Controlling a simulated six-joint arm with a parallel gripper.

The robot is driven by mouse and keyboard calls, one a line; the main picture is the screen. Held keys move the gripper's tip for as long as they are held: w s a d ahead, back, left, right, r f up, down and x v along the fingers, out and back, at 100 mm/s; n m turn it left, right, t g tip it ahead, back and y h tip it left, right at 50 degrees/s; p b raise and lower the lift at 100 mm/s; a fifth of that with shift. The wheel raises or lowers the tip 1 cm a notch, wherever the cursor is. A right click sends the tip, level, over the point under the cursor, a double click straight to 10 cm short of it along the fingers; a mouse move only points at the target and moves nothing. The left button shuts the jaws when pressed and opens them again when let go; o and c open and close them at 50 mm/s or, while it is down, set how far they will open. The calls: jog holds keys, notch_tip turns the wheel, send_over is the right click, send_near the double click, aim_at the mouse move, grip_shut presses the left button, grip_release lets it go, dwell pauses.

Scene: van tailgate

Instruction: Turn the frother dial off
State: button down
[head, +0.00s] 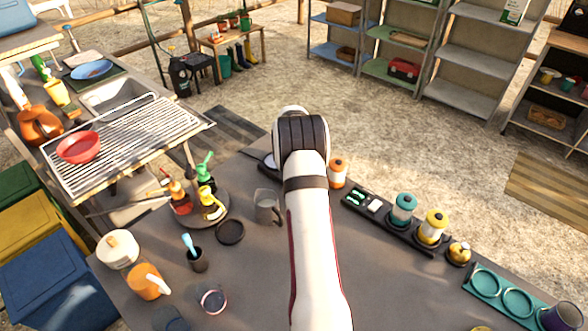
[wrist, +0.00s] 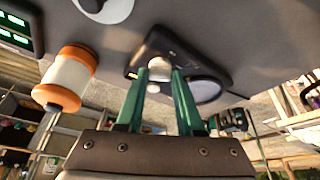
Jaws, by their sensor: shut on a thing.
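The frother (wrist: 187,52) is a dark, low base with a pale round disc on it; it shows in the wrist view at the upper middle. Its small white dial (wrist: 158,70) sits between the tips of my gripper (wrist: 159,78), whose two green fingers are closed on it. Which way the dial is turned is not clear. In the head view only the left edge of the frother (head: 267,160) shows, beside my arm. My arm hides the dial and the fingers there.
An orange-and-white jar (head: 338,173) stands close to the right of my arm; it shows left in the wrist view (wrist: 66,78). A grey pitcher (head: 268,207) stands close on the left. A round tray of bottles (head: 222,216) and a black strip with canisters (head: 385,227) flank them.

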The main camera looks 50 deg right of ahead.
jog(key=shift+n, duration=0.3)
jog(key=n, duration=0.1)
jog(key=n+t+y, duration=0.1)
jog(key=n, duration=0.3)
jog(key=shift+s+d+t+y, duration=0.2)
jog(key=shift+d+t+y, duration=0.1)
jog(key=shift+y, duration=0.1)
jog(key=shift+d+n+t+y, duration=0.15)
jog(key=shift+n+y, duration=0.3)
jog(key=shift+n, duration=0.95)
jog(key=shift+a+n+t+y, duration=0.15)
jog(key=shift+n+y, duration=0.3)
jog(key=shift+n, duration=0.95)
jog(key=shift+d, duration=0.1)
jog(key=c, duration=0.5)
grip_release()
jog(key=shift+s, duration=0.1)
jog(key=shift+c, duration=0.2)
